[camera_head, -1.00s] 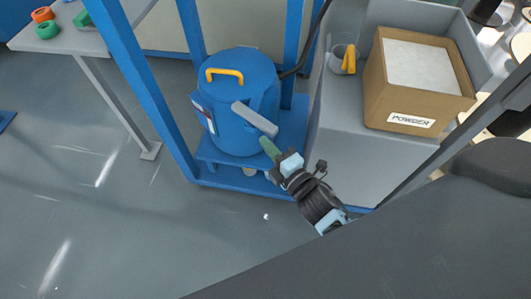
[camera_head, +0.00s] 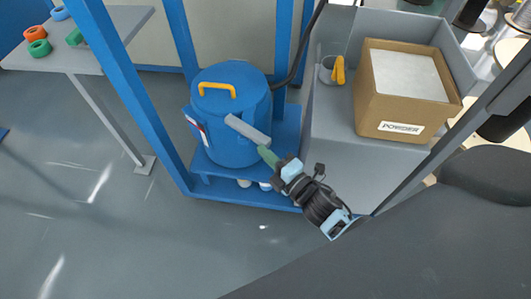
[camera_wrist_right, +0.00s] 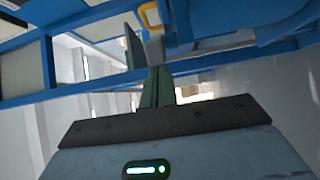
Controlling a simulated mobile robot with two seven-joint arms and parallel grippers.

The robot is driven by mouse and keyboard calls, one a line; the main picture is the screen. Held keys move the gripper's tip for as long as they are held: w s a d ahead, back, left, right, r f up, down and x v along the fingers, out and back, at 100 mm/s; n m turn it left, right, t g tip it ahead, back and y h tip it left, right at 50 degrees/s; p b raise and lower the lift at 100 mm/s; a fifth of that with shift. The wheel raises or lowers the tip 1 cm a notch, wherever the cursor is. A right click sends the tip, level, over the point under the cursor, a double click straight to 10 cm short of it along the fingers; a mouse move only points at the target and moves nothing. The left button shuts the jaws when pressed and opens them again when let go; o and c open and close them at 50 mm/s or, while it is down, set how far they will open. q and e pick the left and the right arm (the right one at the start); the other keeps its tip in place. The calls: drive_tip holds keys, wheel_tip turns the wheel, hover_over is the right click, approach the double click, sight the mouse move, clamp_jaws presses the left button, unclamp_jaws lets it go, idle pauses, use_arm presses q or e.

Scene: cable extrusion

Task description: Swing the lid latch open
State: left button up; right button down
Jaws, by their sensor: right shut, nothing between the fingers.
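A blue drum (camera_head: 232,120) with a flat blue lid (camera_head: 236,82) and a yellow handle (camera_head: 217,88) stands on a low blue shelf. A grey latch bar (camera_head: 247,130) lies slantwise across the drum's front right side. My right gripper (camera_head: 265,154) is shut, with its green fingertips at the lower right end of the latch; I cannot tell whether they touch. In the right wrist view the green fingers (camera_wrist_right: 157,88) are together, with the grey latch (camera_wrist_right: 154,50) and yellow handle (camera_wrist_right: 150,16) just beyond. My left gripper is not in view.
Blue frame posts (camera_head: 127,92) stand around the drum. A grey table (camera_head: 125,20) with coloured rings is at upper left. The floor at lower left is clear.

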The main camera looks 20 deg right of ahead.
sight(270, 143)
drive_tip(key=shift+d+y, duration=0.3)
drive_tip(key=shift+w+d+n+y+p, duration=0.2)
drive_tip(key=shift+n+y+p, duration=0.15)
drive_tip(key=shift+n, duration=0.15)
drive_tip(key=shift+w+d, duration=0.2)
drive_tip(key=shift+d, duration=0.3)
drive_tip(key=shift+w+d, duration=0.15)
drive_tip(key=shift+d, duration=0.35)
drive_tip(key=shift+w+d, duration=0.5)
drive_tip(key=shift+d, duration=0.4)
